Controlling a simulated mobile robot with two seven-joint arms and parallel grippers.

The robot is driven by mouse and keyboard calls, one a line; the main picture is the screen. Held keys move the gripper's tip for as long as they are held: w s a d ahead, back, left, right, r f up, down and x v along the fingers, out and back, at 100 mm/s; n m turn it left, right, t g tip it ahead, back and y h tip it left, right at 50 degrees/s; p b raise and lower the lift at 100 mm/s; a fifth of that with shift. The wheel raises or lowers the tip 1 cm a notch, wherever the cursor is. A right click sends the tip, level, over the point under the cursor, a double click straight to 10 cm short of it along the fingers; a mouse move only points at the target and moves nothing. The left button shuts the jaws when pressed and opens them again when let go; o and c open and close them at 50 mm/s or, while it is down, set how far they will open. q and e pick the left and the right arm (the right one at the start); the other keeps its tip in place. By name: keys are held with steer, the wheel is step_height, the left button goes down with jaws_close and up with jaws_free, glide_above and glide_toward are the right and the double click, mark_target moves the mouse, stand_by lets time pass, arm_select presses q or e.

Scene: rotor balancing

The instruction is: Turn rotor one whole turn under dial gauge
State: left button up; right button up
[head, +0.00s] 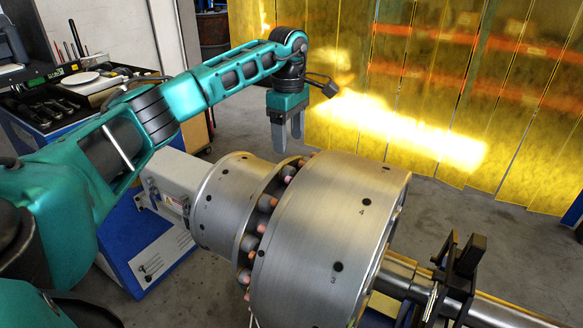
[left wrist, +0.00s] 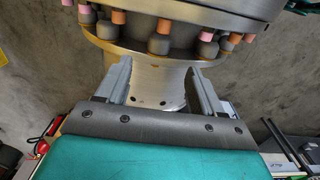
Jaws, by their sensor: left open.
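The rotor (head: 320,240) is a large silver steel drum with small dark holes and stamped numbers, joined to a smaller drum (head: 222,205). Several dark studs with pink and orange tips ring the gap between them. The rotor's shaft (head: 400,280) runs out to the lower right. My left gripper (head: 287,138) points down behind the rotor, fingers apart and empty. In the left wrist view, its fingers (left wrist: 160,80) frame part of the rotor's smaller drum (left wrist: 155,85) beyond them, with no clear contact. I cannot make out a dial gauge. My right gripper does not show.
A black support (head: 460,265) stands at the shaft on the right. A grey housing (head: 172,185) adjoins the smaller drum at left. A tool cart (head: 60,110) stands at the upper left. Yellow strip curtains (head: 420,90) hang behind. Open floor lies between curtains and rotor.

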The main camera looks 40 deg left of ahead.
mark_target(289, 167)
arm_select(q)
step_height(289, 167, down, 10)
steer(key=shift+r, duration=0.1)
stand_by(0.4)
jaws_close()
stand_by(0.4)
